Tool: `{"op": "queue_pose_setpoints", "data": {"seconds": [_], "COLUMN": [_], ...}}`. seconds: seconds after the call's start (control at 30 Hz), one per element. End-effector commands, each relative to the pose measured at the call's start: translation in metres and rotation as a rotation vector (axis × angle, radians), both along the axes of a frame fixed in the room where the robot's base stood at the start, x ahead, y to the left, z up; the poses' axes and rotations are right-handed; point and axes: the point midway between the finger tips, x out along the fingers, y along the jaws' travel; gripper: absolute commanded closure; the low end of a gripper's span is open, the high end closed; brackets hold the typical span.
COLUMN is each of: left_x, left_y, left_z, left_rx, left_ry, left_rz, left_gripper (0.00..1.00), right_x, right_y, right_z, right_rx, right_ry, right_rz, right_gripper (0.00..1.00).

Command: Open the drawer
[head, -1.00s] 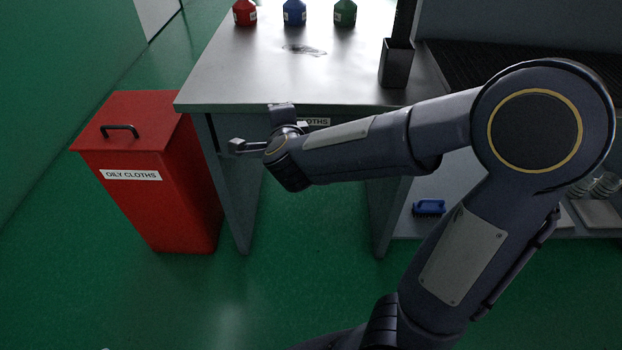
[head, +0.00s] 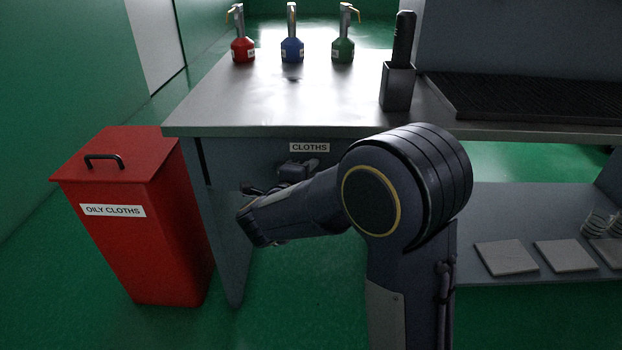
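The drawer front (head: 335,160) is under the steel bench top and bears a white "CLOTHS" label (head: 309,147). It looks shut, flush beneath the bench edge. My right gripper (head: 276,184) is in front of the drawer, just below and left of the label. My own forearm and wrist cover much of it, so I cannot tell how its fingers stand or whether they touch the drawer. The drawer's handle cannot be made out clearly. My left gripper is not in view.
A red "OILY CLOTHS" bin (head: 150,240) stands left of the bench (head: 230,105). Red (head: 243,50), blue (head: 292,50) and green (head: 343,50) bottles and a grey holder (head: 397,88) stand on top. A lower shelf (head: 480,215) with pale tiles is at right.

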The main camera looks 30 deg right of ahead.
Motion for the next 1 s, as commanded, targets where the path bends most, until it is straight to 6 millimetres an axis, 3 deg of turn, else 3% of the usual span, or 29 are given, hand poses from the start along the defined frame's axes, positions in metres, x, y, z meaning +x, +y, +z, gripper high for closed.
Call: {"op": "queue_pose_setpoints", "data": {"seconds": [0.3,0.57,1.0], "left_x": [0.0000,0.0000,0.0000], "left_y": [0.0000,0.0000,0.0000], "left_z": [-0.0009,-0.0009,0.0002], "left_rx": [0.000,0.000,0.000], "left_ry": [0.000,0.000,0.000], "left_rz": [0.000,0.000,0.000], "left_gripper": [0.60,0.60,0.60], "right_x": [0.0019,0.0017,-0.0005], "right_y": [-0.0026,-0.0025,-0.0010], "right_z": [-0.0003,-0.0005,-0.0005], "right_rx": [-0.001,-0.001,0.001], "right_ry": [0.001,0.001,0.002], "right_rz": [0.000,0.000,0.001], "right_gripper": [0.68,1.00,1.00]}}
